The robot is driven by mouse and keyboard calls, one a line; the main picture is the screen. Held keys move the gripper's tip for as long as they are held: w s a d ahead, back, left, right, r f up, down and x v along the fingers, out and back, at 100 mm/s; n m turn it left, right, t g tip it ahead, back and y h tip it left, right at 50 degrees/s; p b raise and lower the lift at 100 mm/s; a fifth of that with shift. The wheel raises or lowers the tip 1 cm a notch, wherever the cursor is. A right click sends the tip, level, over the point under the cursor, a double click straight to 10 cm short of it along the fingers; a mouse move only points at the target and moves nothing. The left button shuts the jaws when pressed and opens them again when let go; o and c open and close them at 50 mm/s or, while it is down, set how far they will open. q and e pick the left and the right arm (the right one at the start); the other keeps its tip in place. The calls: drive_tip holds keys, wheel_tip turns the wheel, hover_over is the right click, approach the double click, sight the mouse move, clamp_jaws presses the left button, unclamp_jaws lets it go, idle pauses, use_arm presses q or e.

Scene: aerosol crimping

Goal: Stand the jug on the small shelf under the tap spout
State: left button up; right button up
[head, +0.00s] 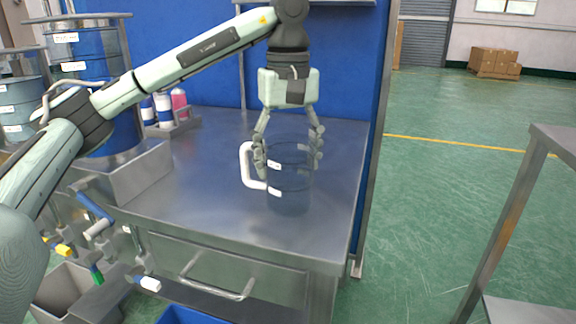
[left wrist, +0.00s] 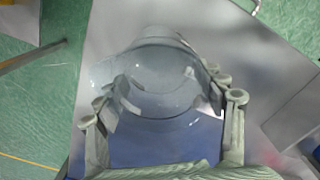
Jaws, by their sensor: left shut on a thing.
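The clear jug (head: 290,188) with a white handle is upright over the right part of the steel worktop; whether its base touches the top I cannot tell. My left gripper (head: 290,158) comes from above and is shut around the jug's upper body. In the left wrist view the jug (left wrist: 160,75) sits between the fingers of the left gripper (left wrist: 167,105). A tap with a blue lever (head: 94,208) is at the worktop's left front, below a drum. A grey surface (head: 100,298), possibly the small shelf, shows low at left, partly hidden. My right gripper is not in view.
Blue drums (head: 88,50) stand at the left on a steel stand (head: 130,178). Bottles (head: 163,108) stand in a rack at the worktop's back. A drawer handle (head: 215,285) juts from the front. The worktop (head: 200,200) left of the jug is clear.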

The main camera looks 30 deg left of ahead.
use_arm(q)
drive_tip(key=shift+f, duration=0.3)
drive_tip(key=o, duration=1.2)
drive_tip(key=shift+r, duration=0.1)
